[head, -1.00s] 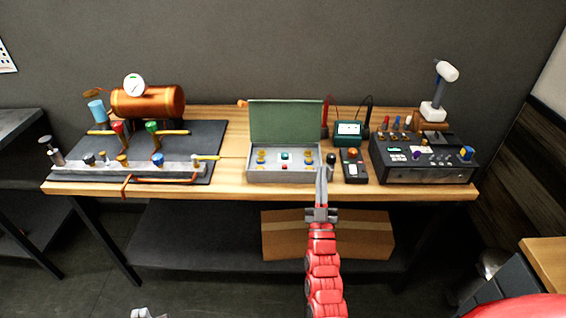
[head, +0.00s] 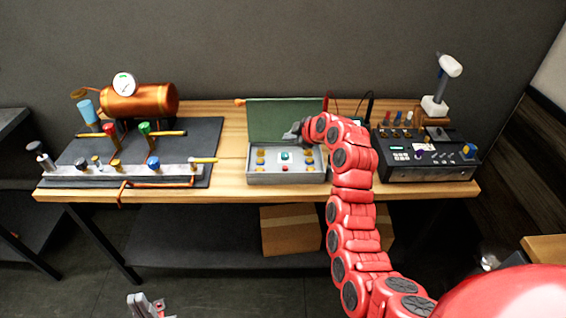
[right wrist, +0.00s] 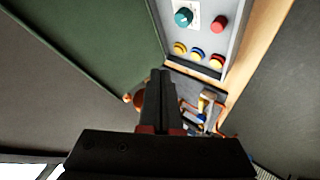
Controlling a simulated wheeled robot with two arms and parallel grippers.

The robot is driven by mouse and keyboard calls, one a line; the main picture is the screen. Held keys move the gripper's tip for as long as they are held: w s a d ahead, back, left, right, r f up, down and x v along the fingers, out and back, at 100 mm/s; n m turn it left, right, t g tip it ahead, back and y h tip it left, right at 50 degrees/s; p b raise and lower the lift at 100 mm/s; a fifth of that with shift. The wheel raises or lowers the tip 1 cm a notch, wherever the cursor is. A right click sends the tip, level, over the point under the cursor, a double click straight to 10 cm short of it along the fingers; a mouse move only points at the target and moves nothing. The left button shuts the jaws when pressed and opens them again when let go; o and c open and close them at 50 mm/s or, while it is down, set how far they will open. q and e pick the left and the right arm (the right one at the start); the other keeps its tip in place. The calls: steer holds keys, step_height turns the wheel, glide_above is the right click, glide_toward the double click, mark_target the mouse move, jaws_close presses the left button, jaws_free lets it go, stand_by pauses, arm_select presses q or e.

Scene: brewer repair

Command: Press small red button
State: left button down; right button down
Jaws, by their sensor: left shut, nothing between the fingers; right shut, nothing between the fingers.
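The small red button (head: 285,168) sits at the front middle of the grey control box (head: 262,178), below a teal button (head: 285,155). It also shows in the right wrist view (right wrist: 218,23), near the teal knob (right wrist: 184,17). My right gripper (head: 296,131) is shut and empty, above the box's back right part in front of the raised green lid (head: 270,118). It is apart from the red button. In the right wrist view its closed fingers (right wrist: 160,80) point past the box's left end. My left gripper (head: 145,305) is shut and empty, low at the bottom of the head view, away from the bench.
Yellow knobs (head: 260,153) flank the buttons. A pipe rig with a copper tank (head: 138,101) stands left on a dark mat. My right arm hides the bench between box and console.

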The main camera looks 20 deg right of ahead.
steer(key=shift+s+a+r+n+g+y, duration=0.3)
steer(key=shift+s+r+n+g, duration=0.2)
steer(key=shift+s+n+g, duration=0.25)
steer(key=shift+f, duration=0.15)
steer(key=p, duration=0.3)
glide_above(285, 169)
steer(key=d, duration=0.1)
step_height(285, 169, down, 5)
steer(key=shift+s+r, duration=0.1)
step_height(285, 169, down, 3)
steer(key=shift+b, duration=1.25)
steer(key=shift+f+b, duration=0.45)
steer(key=shift+r, duration=0.1)
